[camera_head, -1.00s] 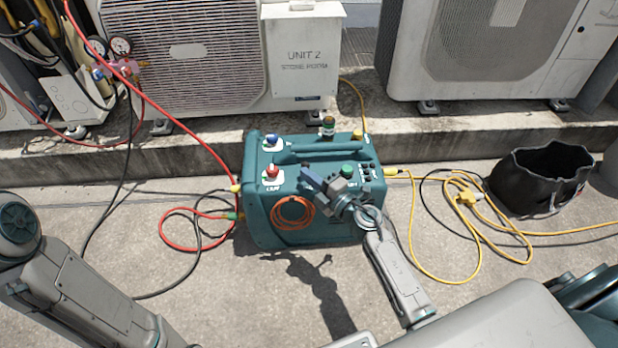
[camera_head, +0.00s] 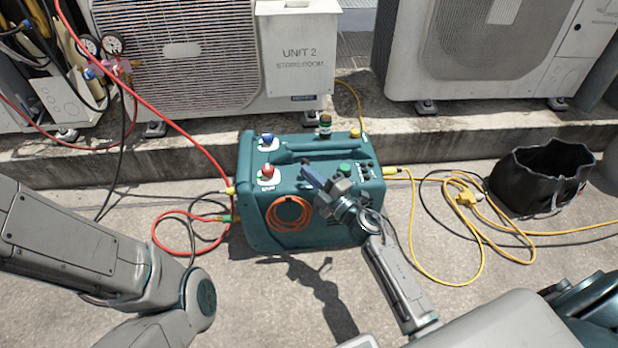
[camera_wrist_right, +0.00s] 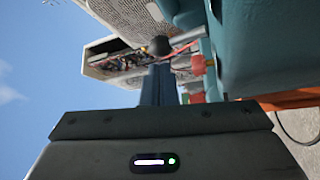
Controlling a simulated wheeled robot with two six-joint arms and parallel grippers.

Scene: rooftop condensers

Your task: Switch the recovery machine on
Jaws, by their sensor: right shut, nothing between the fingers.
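The recovery machine (camera_head: 330,236) is a teal box with a top handle, standing on the concrete in the middle of the head view. On its top are a blue knob (camera_head: 267,138), a red knob (camera_head: 268,170), a green button (camera_head: 344,168) and several small dark controls (camera_head: 366,172). My right gripper (camera_head: 306,172) is shut and empty, just above the machine's front top edge, between the red knob and the green button. I cannot tell whether it touches the machine. Its shut fingers (camera_wrist_right: 160,84) show beside the teal casing (camera_wrist_right: 270,45) in the right wrist view. My left gripper is out of view.
Red and yellow hoses or cables lie on both sides of the machine. A black open bag (camera_head: 540,178) stands at right. Condenser units (camera_head: 180,60) stand on a concrete ledge behind. Gauges (camera_head: 112,45) hang at upper left.

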